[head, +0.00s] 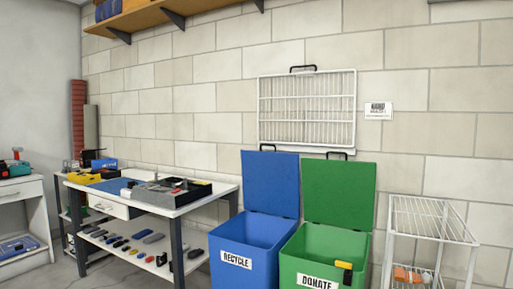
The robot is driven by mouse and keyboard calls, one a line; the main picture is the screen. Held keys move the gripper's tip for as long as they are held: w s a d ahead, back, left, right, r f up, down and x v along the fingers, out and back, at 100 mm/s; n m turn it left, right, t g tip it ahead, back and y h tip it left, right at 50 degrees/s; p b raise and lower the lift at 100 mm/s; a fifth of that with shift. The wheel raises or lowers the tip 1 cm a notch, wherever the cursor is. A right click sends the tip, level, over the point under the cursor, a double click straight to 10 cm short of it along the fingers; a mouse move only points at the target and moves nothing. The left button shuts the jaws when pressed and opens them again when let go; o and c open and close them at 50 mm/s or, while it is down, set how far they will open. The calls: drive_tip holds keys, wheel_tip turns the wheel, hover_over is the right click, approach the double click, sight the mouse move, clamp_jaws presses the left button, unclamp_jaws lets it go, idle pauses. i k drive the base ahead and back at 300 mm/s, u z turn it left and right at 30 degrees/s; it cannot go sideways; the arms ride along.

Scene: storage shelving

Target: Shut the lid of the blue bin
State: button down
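The blue bin (237,266) stands near the bottom centre of the head view, with a "RECYCLE" label on its front. Its blue lid (271,183) is open and stands upright at the back, with a dark handle (268,147) on its top edge. The bin's inside shows blue and looks empty, though its front bottom is cut off by the frame. My gripper is not in view.
A green "DONATE" bin (318,262) with its own lid (339,193) open stands close on the right. A white wire rack (432,207) is further right. A workbench (205,198) with tools stands on the left. A wall shelf (175,15) hangs above.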

sight(270, 180)
drive_tip(key=u, duration=0.65)
drive_tip(key=i, duration=0.8)
drive_tip(key=u, duration=0.85)
drive_tip(key=i, duration=1)
drive_tip(key=z, duration=0.8)
drive_tip(key=i, duration=0.85)
drive_tip(key=z, duration=0.8)
